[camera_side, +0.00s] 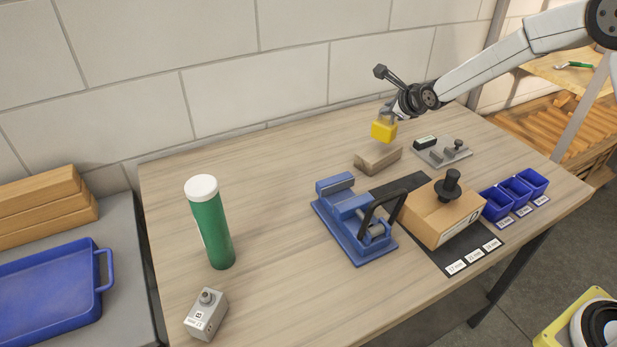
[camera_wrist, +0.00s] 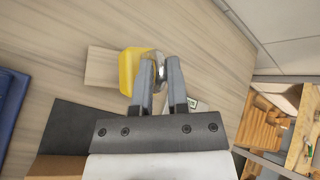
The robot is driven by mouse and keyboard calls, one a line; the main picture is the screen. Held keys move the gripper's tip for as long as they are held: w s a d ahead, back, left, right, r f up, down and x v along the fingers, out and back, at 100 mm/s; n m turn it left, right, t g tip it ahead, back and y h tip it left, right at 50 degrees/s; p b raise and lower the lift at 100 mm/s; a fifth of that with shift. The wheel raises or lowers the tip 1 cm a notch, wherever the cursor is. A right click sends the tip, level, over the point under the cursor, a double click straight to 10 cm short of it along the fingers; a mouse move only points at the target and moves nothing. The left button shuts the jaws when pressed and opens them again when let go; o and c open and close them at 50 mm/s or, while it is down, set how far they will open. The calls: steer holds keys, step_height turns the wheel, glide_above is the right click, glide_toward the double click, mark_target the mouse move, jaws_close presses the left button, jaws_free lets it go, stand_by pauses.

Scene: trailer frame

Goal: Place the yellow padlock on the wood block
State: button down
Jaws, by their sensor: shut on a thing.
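The yellow padlock (camera_side: 383,130) hangs in the air in the side view, above the wood block (camera_side: 378,159). My gripper (camera_side: 388,113) is shut on the padlock's metal shackle, with the yellow body below the fingers. In the wrist view the padlock (camera_wrist: 135,72) sticks out to the left of the fingertips of my gripper (camera_wrist: 161,80). The wood block (camera_wrist: 101,66) shows there partly behind the padlock, its right part hidden. In the side view the block lies flat on the table, with nothing on top of it.
A blue vise (camera_side: 345,215) stands in front of the block. A cardboard box (camera_side: 440,215) with a black knob is to the right, by blue bins (camera_side: 515,192). A grey plate with parts (camera_side: 442,152) lies right of the block. A green bottle (camera_side: 212,225) stands at left.

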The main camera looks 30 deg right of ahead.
mark_target(382, 120)
steer(key=shift+w, duration=0.1)
steer(key=shift+w+f, duration=0.2)
steer(key=shift+f, duration=1.55)
steer(key=shift+f, duration=0.1)
steer(key=c, duration=0.6)
jaws_free()
steer(key=shift+f, duration=0.1)
steer(key=shift+r, duration=0.2)
steer(key=shift+s+r, duration=0.4)
steer(key=shift+s, duration=0.15)
steer(key=shift+v, duration=5.35)
